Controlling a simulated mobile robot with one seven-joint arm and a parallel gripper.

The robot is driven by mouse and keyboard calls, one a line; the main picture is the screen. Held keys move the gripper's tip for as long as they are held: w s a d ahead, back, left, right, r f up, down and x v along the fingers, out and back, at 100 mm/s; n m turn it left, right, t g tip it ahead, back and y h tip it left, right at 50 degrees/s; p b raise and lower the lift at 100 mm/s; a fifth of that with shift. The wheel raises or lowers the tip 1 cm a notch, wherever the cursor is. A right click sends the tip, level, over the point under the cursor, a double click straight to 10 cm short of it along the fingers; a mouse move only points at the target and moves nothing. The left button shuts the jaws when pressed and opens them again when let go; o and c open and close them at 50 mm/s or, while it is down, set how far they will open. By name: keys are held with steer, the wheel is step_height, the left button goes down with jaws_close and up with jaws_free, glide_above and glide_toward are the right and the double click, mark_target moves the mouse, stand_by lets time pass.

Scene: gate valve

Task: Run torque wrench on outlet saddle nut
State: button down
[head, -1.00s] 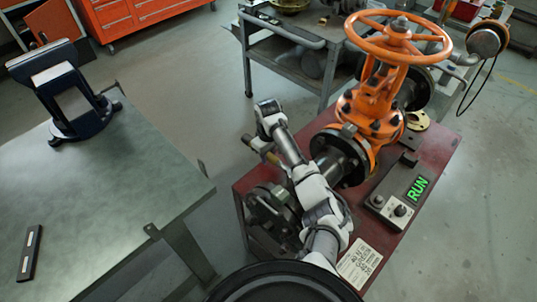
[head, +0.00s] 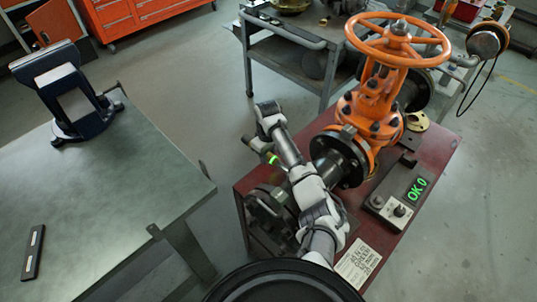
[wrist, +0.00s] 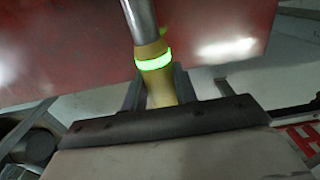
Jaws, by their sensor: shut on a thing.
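My gripper (wrist: 158,88) is shut on the yellow handle of the torque wrench (wrist: 155,62). A green ring glows on the handle, and a grey metal shaft runs up out of the wrist view. In the head view the wrench (head: 257,146) shows as a small yellow piece with a green light beside my arm, left of the pipe. The orange gate valve (head: 372,112) with its handwheel stands on the red bench. A dark pipe flange (head: 268,214) sits at the near left, partly behind my arm. The wrench's working end and the outlet saddle nut cannot be made out.
A control box (head: 393,208) on the red bench (head: 440,150) shows green "OK 0". A paper label (head: 358,263) lies at its near edge. A green-topped table (head: 110,195) stands left with a dark stand (head: 85,125). A grey cart (head: 262,50) stands behind.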

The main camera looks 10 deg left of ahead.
steer(key=shift+a+r, duration=0.15)
steer(key=shift+r+p, duration=0.8)
steer(key=shift+r, duration=0.5)
steer(key=shift+w+r, duration=0.1)
steer(key=shift+r, duration=1.1)
